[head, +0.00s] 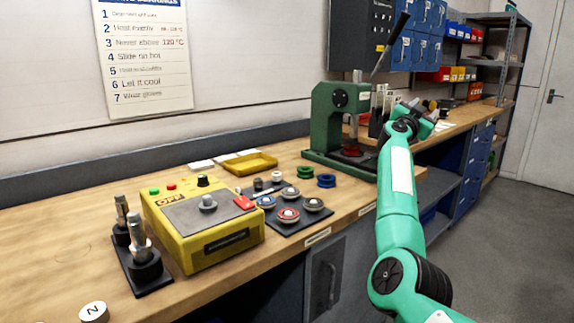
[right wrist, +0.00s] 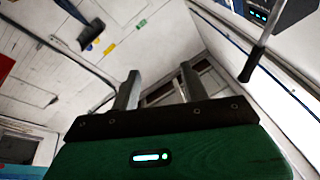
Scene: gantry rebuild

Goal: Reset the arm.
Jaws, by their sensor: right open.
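My right arm (head: 400,205) is green and reaches up from the bottom right in the head view, bent at the wrist beside the press. My right gripper (right wrist: 158,82) is open in the right wrist view, with its two grey fingers apart and nothing between them. In the head view the gripper (head: 422,108) is small, and its fingers are hard to make out. The green press (head: 328,118) stands on the bench left of it, with its black lever (head: 391,48) tilted up to the right. My left gripper is not in view.
The wooden bench (head: 60,245) holds a yellow control box (head: 208,245), a black stand with metal pins (head: 150,272), a dark mat with several bearings (head: 288,215) and a yellow tray (head: 250,163). Blue cabinets and shelves (head: 495,62) stand behind. The floor at right is clear.

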